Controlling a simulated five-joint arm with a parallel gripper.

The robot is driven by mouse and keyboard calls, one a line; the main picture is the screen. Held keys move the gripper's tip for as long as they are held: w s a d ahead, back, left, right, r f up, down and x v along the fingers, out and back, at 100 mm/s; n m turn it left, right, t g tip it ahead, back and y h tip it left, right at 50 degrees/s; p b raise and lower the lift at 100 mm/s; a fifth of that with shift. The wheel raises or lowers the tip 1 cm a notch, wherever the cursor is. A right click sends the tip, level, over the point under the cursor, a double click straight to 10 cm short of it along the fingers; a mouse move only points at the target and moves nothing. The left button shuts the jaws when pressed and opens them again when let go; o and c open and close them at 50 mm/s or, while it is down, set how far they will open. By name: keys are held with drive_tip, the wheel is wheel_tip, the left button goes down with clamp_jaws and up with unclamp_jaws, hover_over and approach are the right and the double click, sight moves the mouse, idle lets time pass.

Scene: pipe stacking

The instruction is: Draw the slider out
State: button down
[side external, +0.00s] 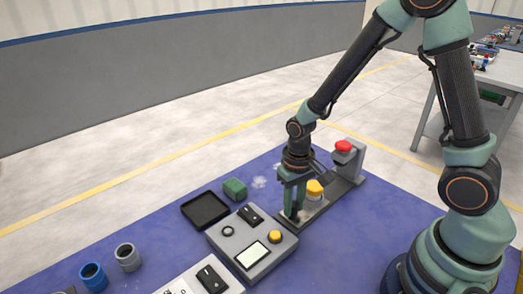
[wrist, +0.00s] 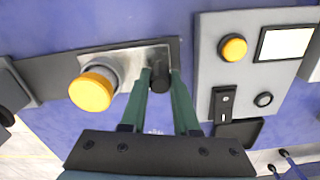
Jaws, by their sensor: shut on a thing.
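The slider is a light metal plate (side external: 313,208) with a yellow round knob (side external: 315,187) and a small upright black peg at one end. It sits on a dark grey rail (side external: 340,188). In the wrist view the slider plate (wrist: 128,62), yellow knob (wrist: 91,91) and black peg (wrist: 160,80) all show. My gripper (side external: 292,214) points down at the end of the slider nearest the control panel. In the wrist view its green fingers (wrist: 160,72) stand on both sides of the black peg, shut on it. The side view hides most of the peg.
A red button (side external: 343,146) on a grey post stands at the rail's far end. A grey control panel (side external: 252,243) lies close beside the rail's near end. A black tray (side external: 205,209), a green block (side external: 235,188) and two pipe pieces (side external: 128,257) lie on the blue mat.

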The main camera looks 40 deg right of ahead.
drive_tip(key=shift+a, duration=0.3)
drive_tip(key=c, duration=0.7)
unclamp_jaws()
drive_tip(key=shift+o, duration=0.2)
wheel_tip(320, 180, up, 12)
drive_tip(key=s+d+r+n+t, duration=0.1)
drive_tip(key=s+r+t, duration=0.1)
drive_tip(key=r, duration=0.3)
drive_tip(key=s+d+r+n+t, duration=0.1)
drive_tip(key=s+d+r+t, duration=0.1)
drive_tip(key=r, duration=0.3)
drive_tip(key=shift+s+d+t, duration=0.25)
drive_tip(key=shift+d+t, duration=0.05)
drive_tip(key=shift+t, duration=0.5)
